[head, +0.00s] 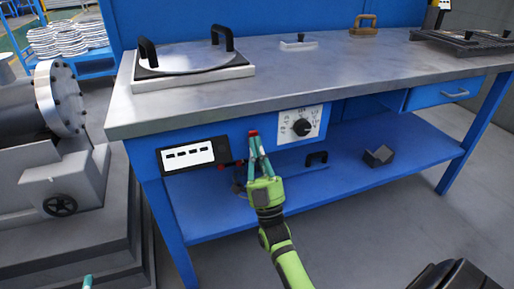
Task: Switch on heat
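A black rotary knob (303,127) sits on a white dial plate with markings (287,133), on the blue front below the worktop. Left of it is a black panel with a white display showing dashes (188,155). My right gripper (254,137) reaches up in front of the bench front, between the panel and the dial. Its teal fingers come together at the tips and hold nothing I can make out. A red spot shows at the tips; I cannot tell if it is a finger pad or a button. Only a teal tip of my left gripper (87,282) shows, at the bottom left.
On the metal worktop (300,75) a round plate with two black handles (188,58) lies on a white base. A blue shelf (350,175) below holds a dark block (379,155). A grey flanged machine (60,100) stands left. A drawer (445,92) is at right.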

